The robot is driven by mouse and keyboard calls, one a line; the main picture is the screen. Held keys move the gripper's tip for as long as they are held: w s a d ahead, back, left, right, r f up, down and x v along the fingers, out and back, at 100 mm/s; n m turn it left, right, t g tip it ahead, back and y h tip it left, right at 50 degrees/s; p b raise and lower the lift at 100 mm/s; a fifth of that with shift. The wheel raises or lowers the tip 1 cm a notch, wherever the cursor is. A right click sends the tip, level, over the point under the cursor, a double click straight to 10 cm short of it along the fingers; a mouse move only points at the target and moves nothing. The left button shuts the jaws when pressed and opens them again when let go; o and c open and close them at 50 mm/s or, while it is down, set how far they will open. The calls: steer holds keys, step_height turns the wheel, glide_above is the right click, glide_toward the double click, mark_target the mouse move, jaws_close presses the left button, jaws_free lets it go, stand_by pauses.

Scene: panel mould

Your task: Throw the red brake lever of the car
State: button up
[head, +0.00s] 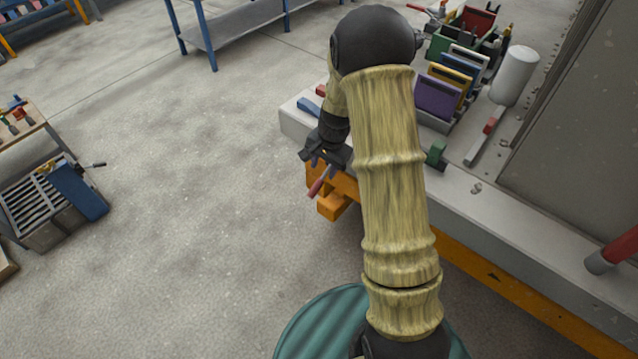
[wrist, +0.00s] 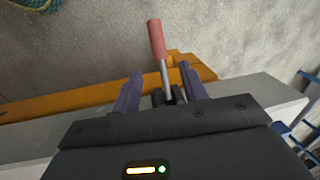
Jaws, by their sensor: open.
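The brake lever has a red grip (head: 316,188) and sticks out past the orange beam at the car's end in the head view. In the wrist view its red grip (wrist: 157,39) points up and away, and its grey shaft runs down between my two fingers. My gripper (head: 320,163) is at the lever in the head view, below my bent forearm. In the wrist view my gripper (wrist: 160,69) is open, one finger on each side of the shaft, with visible gaps. The red grip lies beyond the fingertips. The lever's base is partly hidden by my gripper's body.
The orange beam (wrist: 60,104) and the grey car deck (head: 297,118) lie close by my gripper. On the deck stand coloured panels (head: 437,97), a white cylinder (head: 514,75) and a green block (head: 436,152). Floor to the left is clear up to a grey rack (head: 42,235).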

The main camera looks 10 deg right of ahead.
mark_target(320, 180)
steer(key=f, duration=0.5)
steer(key=w+a+f, duration=0.1)
steer(key=f, duration=0.2)
steer(key=shift+f, duration=0.35)
jaws_close()
